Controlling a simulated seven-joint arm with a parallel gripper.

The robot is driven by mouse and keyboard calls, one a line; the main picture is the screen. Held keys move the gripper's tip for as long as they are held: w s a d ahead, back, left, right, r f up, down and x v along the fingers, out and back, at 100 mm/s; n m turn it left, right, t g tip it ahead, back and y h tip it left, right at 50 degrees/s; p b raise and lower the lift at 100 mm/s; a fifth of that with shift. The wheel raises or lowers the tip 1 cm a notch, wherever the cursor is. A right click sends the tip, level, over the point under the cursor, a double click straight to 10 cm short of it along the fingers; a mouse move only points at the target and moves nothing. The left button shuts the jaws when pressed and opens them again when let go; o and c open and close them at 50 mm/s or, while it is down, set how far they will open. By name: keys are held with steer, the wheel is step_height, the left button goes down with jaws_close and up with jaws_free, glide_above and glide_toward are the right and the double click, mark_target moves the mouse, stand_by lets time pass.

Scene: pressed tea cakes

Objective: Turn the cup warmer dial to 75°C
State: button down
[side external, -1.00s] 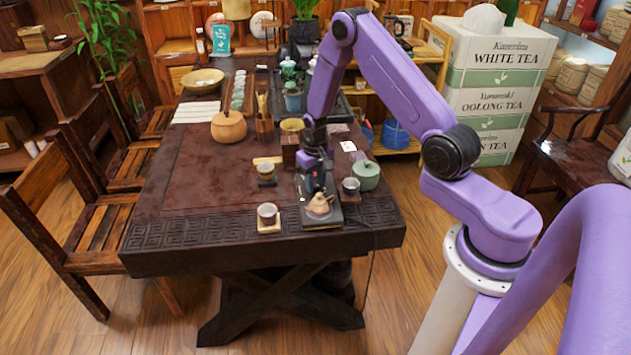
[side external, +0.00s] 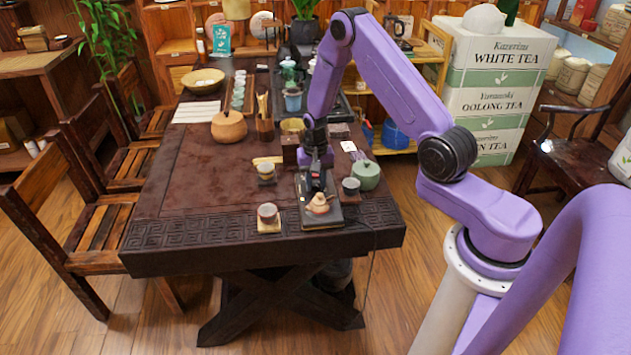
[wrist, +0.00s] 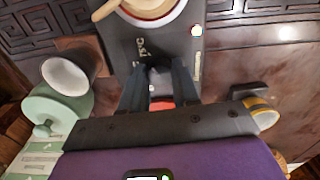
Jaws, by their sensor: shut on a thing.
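My gripper (side external: 316,184) points down at the rear part of the warmer. In the wrist view its two dark fingers (wrist: 160,80) are closed around the dial, which they mostly hide. A red patch (wrist: 162,104) shows between them. The dial's setting cannot be read.
The left table top (side external: 190,185) is clear.

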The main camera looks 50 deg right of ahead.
mark_target(315, 185)
steer(key=c, duration=0.8)
jaws_free()
steer(key=shift+r, duration=0.1)
step_height(315, 185, up, 17)
steer(key=shift+r, duration=0.15)
